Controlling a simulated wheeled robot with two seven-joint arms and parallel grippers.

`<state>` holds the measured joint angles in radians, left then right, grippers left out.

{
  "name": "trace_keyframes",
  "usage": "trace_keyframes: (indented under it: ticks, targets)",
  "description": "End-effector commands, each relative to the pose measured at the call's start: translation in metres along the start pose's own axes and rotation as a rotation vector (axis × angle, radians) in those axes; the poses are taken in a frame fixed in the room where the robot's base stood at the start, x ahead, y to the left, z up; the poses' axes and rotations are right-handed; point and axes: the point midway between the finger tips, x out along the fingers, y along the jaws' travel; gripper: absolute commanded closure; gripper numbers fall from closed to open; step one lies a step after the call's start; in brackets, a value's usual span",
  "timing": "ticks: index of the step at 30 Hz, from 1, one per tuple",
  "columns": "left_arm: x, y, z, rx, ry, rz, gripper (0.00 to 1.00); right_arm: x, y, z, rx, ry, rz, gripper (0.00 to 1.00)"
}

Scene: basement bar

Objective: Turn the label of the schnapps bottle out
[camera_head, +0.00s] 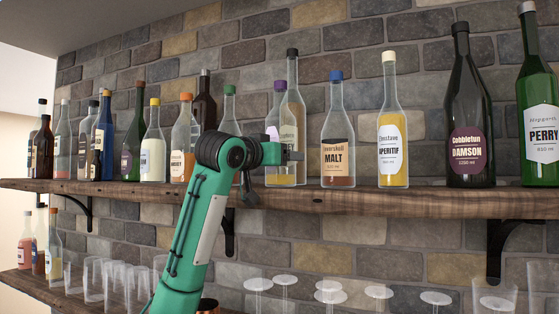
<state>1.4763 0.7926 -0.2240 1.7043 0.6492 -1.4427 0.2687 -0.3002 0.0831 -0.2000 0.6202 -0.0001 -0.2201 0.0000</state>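No label in the camera_head view legibly reads schnapps, so I cannot tell for sure which bottle it is. A clear bottle with a purple cap (279,88) stands upright on the upper wooden shelf (400,203), with pale yellow liquid low in it and no readable label facing me. A lilac patch shows at its left side. My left gripper (297,155) is at this bottle's lower half, in front of it or against it. Its fingers are small and partly hidden, so grip or contact is unclear. My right gripper is out of view.
A tall black-capped bottle (293,80) stands close behind. The malt bottle (338,125) stands to the right, then the aperitif (391,120), damson (468,110) and perry (540,100) bottles. Several bottles crowd the left. Glasses (330,291) stand below the shelf.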

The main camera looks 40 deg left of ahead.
Motion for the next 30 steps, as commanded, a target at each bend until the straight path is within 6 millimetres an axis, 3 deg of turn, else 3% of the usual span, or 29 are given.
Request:
trace_keyframes:
  ticks: [6,23,28,30]
  targets:
    - [0.0001,-0.0003,-0.0005,-0.001,0.001,0.13,0.29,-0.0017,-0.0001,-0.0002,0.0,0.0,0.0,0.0]
    - [-0.0001,0.0007,-0.0003,0.0,0.001,0.138,0.29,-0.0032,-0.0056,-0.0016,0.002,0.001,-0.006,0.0]
    - [-0.0001,0.0006,-0.0004,0.0,0.001,0.138,0.6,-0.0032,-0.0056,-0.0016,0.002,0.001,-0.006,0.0]
    - [-0.0001,0.0007,-0.0004,0.0,0.001,0.138,0.66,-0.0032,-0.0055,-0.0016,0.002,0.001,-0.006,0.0]
